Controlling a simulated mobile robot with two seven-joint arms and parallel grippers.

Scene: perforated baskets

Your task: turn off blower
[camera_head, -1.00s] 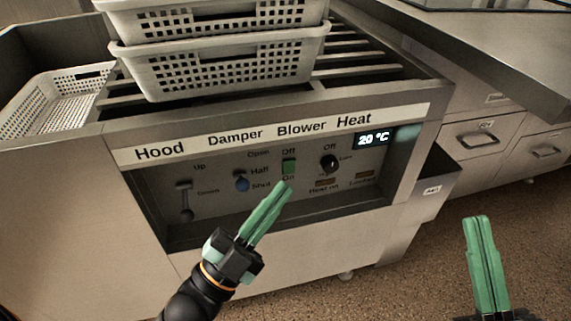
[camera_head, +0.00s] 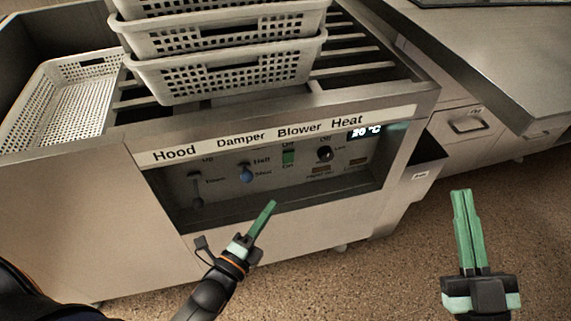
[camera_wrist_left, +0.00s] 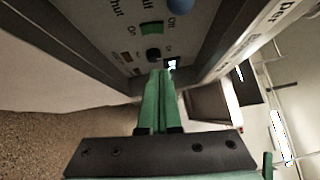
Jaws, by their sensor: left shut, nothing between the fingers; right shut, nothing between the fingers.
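The blower switch (camera_head: 288,157) is a small green rocker on the recessed control panel, under the "Blower" label and between the "Off" and "On" marks. It also shows in the left wrist view (camera_wrist_left: 154,30). I cannot tell which side of it is pressed in. My left gripper (camera_head: 272,203) is shut and empty, below the switch and apart from it. Its green fingers also show in the left wrist view (camera_wrist_left: 160,75), pointing toward the panel. My right gripper (camera_head: 461,193) is shut and empty, over the floor to the right of the machine.
The panel also holds a blue damper knob (camera_head: 247,173), a black heat knob (camera_head: 325,154), a hood lever (camera_head: 196,190) and a display (camera_head: 366,131) reading 20 °C. White perforated baskets (camera_head: 225,75) are stacked on the slatted top. Another basket (camera_head: 75,95) stands at left.

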